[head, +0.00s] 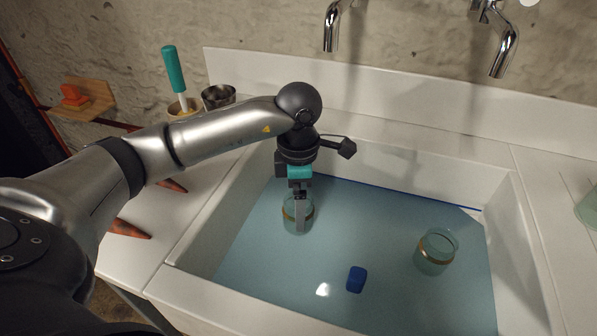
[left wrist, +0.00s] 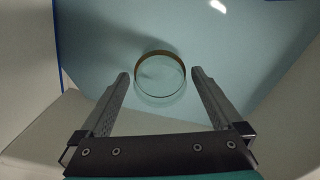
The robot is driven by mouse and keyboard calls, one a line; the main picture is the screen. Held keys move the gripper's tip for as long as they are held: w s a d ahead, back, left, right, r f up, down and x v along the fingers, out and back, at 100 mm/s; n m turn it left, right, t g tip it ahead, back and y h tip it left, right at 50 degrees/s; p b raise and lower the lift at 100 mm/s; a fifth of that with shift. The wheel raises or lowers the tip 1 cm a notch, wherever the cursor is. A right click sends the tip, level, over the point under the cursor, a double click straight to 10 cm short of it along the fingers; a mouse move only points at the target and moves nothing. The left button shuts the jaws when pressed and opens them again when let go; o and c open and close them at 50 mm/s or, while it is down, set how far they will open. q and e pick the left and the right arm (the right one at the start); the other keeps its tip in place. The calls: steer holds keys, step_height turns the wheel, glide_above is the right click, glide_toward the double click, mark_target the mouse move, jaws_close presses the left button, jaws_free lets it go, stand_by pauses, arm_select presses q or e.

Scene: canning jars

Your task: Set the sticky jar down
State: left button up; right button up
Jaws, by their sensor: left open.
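A clear glass jar with an amber-brown band (head: 288,213) stands in the blue-floored sink (head: 350,225), near its left wall. My left gripper (head: 301,226) points down at this jar, and its fingers overlap it in the head view. In the left wrist view the jar (left wrist: 160,80) shows as a ring beyond and between the two spread fingertips, with a gap on each side. My left gripper is open. A second banded glass jar (head: 437,250) stands in the sink to the right. I cannot tell by sight which jar is sticky. My right gripper is not in view.
A blue block (head: 357,279) lies on the sink floor between the jars. Two taps (head: 331,30) hang above the back. Cups (head: 218,97) and a teal-handled tool (head: 174,70) stand on the left counter, with orange-brown cones (head: 130,229). A greenish glass piece (head: 588,210) is at the right edge.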

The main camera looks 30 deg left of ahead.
arm_select(q)
step_height(320, 180, up, 7)
steer(key=p, duration=0.1)
steer(key=shift+p, duration=0.3)
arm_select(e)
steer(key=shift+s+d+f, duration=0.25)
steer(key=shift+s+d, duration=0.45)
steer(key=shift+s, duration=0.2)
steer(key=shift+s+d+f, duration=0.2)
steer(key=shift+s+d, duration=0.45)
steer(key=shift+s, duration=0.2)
arm_select(q)
steer(key=shift+f, duration=0.15)
